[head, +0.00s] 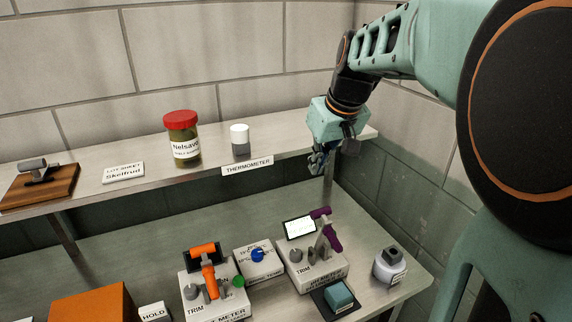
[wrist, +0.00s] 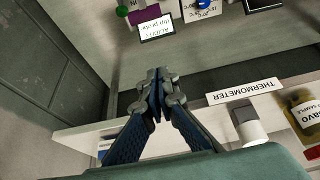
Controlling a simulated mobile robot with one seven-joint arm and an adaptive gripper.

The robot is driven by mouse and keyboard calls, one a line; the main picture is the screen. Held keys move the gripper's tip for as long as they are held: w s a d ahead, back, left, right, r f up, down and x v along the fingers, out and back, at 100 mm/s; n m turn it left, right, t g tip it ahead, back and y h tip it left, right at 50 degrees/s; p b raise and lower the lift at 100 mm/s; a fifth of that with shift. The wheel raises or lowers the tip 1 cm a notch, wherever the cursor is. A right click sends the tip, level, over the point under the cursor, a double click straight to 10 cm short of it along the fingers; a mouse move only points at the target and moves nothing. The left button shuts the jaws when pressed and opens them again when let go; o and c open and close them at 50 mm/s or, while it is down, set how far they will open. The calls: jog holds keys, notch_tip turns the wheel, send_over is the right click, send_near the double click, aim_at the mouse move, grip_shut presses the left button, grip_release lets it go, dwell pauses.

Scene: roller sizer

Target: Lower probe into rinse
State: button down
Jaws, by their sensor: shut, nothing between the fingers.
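A purple-handled probe (head: 325,225) stands in a holder on the right-hand meter (head: 318,275), beside a lit screen (head: 299,227). The purple part also shows upside down in the wrist view (wrist: 146,15). An orange-handled probe (head: 209,277) stands on the left-hand meter (head: 205,303). A grey-capped pot (head: 389,268) with a small unreadable label sits at the bench's right end; I cannot tell whether it is the rinse. My gripper (head: 318,162) is shut and empty at the shelf's right part, apart from both probes. Its closed fingertips show in the wrist view (wrist: 156,82).
The shelf (head: 290,145) holds a red-lidded jar (head: 183,140), a white-capped container (head: 240,142) by the THERMOMETER label, and a wooden stand (head: 40,187). A box with a blue knob (head: 258,262), a teal block (head: 338,296) and an orange box (head: 95,305) are on the bench.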

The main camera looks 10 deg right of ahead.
jog(key=shift+s+f, duration=0.3)
jog(key=shift+s, duration=0.05)
jog(key=shift+d, duration=0.1)
notch_tip(320, 180, down, 9)
jog(key=p, duration=0.2)
jog(key=shift+f, duration=0.2)
dwell(0.3)
jog(key=shift+s+f+b, duration=0.1)
jog(key=shift+f+b, duration=0.1)
jog(key=shift+b, duration=0.6)
